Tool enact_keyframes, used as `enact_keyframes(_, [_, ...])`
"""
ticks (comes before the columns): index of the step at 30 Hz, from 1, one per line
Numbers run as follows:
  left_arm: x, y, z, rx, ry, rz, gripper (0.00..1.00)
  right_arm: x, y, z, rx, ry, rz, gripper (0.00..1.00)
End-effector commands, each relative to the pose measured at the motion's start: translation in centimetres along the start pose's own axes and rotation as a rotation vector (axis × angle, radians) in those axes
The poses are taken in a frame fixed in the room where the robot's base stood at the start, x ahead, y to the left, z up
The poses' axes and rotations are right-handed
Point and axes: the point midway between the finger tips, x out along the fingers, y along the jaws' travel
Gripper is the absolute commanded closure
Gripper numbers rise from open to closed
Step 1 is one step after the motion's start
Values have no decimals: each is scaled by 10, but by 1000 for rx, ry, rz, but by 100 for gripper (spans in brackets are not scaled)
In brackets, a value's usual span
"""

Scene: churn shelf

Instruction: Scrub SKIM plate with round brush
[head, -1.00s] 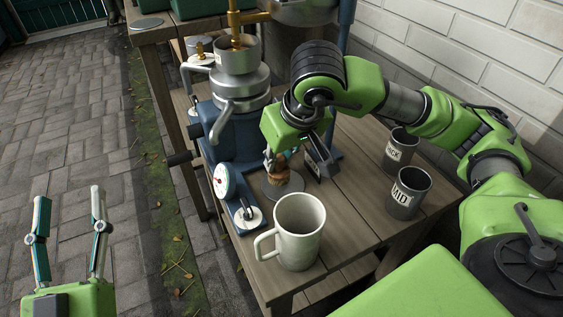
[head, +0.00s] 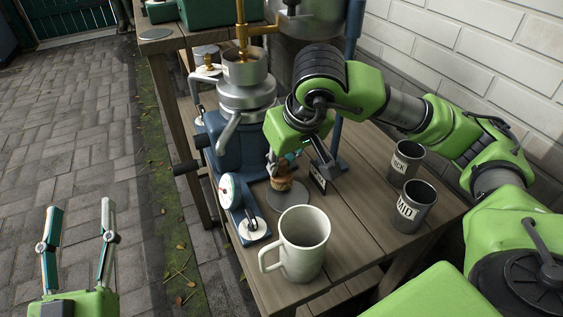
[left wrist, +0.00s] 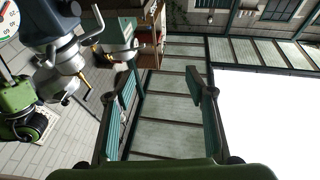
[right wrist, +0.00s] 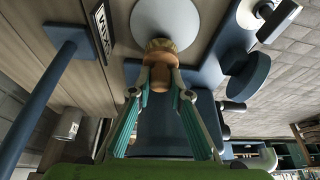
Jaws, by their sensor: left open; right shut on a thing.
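The round brush (head: 282,183) has a brown wooden body. My right gripper (head: 281,165) is shut on it and points down. In the right wrist view the brush (right wrist: 161,54) sits between the fingertips, against the edge of the pale plate (right wrist: 170,22). My left gripper (head: 82,206) is open and empty, over the paving left of the table.
A white mug (head: 302,252) stands at the table's front. Two dark cups, one marked MID (head: 412,206) and another (head: 403,163) behind it, stand at the right. A blue machine with a metal bowl (head: 246,96) and a white dial (head: 228,191) stands left of the plate.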

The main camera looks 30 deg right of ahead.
Motion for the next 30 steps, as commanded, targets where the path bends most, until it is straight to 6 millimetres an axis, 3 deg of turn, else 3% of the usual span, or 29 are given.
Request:
enact_keyframes(14, [-8, -6, 46, 7, -226, -12, 50, -16, 0, -8, 1, 3, -1, 100])
enact_keyframes(30, [-32, -13, 94, 11, -476, -27, 50, -32, 0, -14, 0, 2, -1, 100])
